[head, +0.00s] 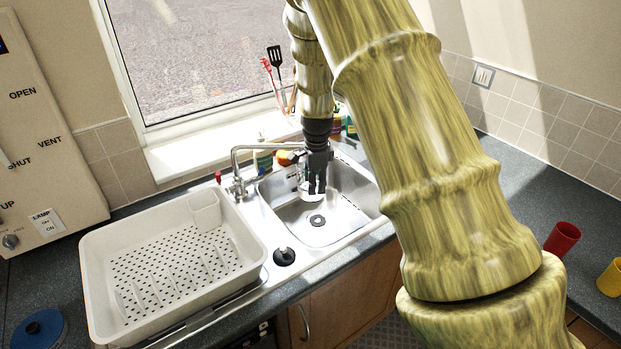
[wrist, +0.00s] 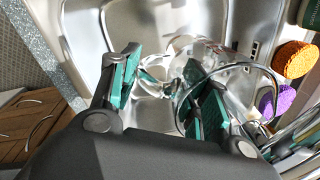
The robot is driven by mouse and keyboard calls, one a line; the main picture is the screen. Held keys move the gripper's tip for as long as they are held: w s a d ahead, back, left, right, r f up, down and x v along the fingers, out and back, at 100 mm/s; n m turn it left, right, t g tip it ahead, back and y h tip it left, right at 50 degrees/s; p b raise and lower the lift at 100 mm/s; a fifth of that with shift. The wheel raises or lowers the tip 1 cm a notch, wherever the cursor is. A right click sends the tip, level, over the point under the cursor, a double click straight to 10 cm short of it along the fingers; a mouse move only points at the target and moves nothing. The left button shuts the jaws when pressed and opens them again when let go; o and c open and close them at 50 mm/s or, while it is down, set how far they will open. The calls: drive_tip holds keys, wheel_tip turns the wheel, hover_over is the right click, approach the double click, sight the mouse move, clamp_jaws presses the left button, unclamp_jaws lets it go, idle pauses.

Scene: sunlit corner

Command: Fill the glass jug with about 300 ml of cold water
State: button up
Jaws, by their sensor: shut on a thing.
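My gripper (head: 316,184) points down over the sink basin (head: 345,187), close to the tap (head: 238,175). It is shut on the clear glass jug (head: 303,184), which shows faintly beside the dark fingers. In the wrist view the jug (wrist: 183,52) lies between the green-padded fingers of my gripper (wrist: 163,92), with the steel basin behind it. I cannot tell whether any water is in the jug. The tap's spout reaches right toward my gripper; its end is hidden behind the gripper. No stream of water shows.
A white dish rack (head: 135,325) stands on the drainer left of the basin. A black plug (head: 284,256) lies on the sink's front edge. Bottles and an orange sponge (wrist: 294,59) sit behind the basin. Red (head: 562,238) and yellow (head: 611,278) cups stand on the right counter.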

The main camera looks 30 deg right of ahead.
drive_tip(key=s+a, duration=0.1)
drive_tip(key=s, duration=0.6)
drive_tip(key=shift+p, duration=0.4)
drive_tip(key=shift+r, duration=0.1)
drive_tip(key=shift+r, duration=0.1)
drive_tip(key=s, duration=0.1)
drive_tip(key=s+r+p, duration=0.2)
drive_tip(key=shift+a, duration=0.3)
drive_tip(key=shift+s+f, duration=0.1)
drive_tip(key=shift+f, duration=0.05)
